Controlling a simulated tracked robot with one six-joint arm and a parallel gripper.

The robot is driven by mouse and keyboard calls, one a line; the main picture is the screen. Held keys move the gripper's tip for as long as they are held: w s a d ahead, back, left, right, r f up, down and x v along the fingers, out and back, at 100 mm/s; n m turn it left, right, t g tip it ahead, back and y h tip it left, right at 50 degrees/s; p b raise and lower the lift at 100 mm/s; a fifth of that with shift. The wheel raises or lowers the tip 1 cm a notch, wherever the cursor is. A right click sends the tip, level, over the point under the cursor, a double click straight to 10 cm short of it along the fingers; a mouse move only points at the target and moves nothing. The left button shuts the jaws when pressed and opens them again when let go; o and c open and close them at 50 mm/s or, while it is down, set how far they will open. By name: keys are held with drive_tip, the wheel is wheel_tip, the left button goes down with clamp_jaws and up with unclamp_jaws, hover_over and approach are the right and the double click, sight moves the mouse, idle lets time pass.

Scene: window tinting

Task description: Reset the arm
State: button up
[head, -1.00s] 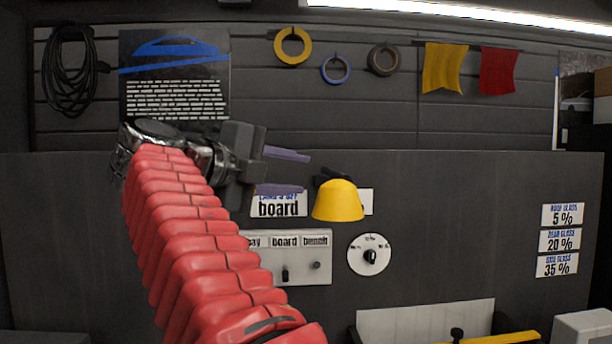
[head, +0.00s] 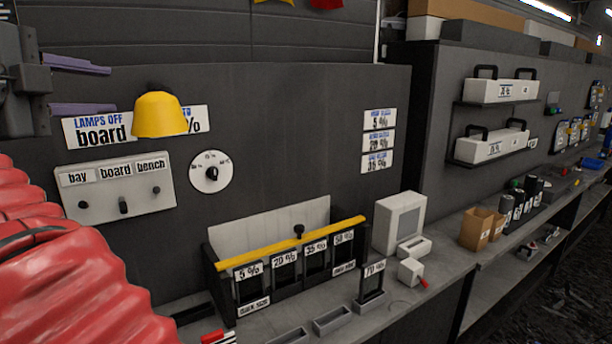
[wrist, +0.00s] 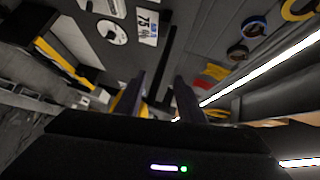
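My gripper (head: 96,88) is at the upper left of the head view, with its two purple-grey fingers spread apart and nothing between them. The fingers point right, in front of the dark wall panel and above the "board" sign (head: 97,131). A yellow lamp shade (head: 159,115) is just to their right in the picture; I cannot tell the depth gap. My red-sleeved arm fills the lower left. In the wrist view the two fingers of my gripper (wrist: 158,88) also stand apart and empty.
A switch panel (head: 115,188) and a round dial (head: 211,172) are on the wall. Below, a rack with a yellow bar (head: 290,243) stands on the bench beside a grey-white box (head: 399,222). Shelves (head: 497,103) hang farther right.

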wheel_tip(320, 180, down, 19)
drive_tip(key=a+n+g+y, duration=0.3)
drive_tip(key=n+g, duration=0.2)
drive_tip(key=n, duration=1.2)
drive_tip(key=d+f+n+g, duration=0.25)
drive_tip(key=d+f, duration=0.35)
drive_tip(key=d, duration=0.3)
drive_tip(key=d+f+n+g, duration=0.2)
drive_tip(key=d+f+n, duration=0.2)
drive_tip(key=d+f, duration=0.35)
drive_tip(key=s+d+f+m, duration=0.1)
drive_tip(key=s+d+f, duration=0.2)
drive_tip(key=d, duration=0.9)
drive_tip(key=s+d+f+m, duration=0.2)
drive_tip(key=s+d+f, duration=0.2)
drive_tip(key=s+d, duration=0.4)
drive_tip(key=s+d+f+m+g, duration=0.1)
drive_tip(key=s+d+f, duration=0.3)
drive_tip(key=d, duration=1.1)
drive_tip(key=shift+s+d+f+m, duration=0.3)
drive_tip(key=shift+s+m, duration=0.15)
drive_tip(key=shift+s, duration=0.55)
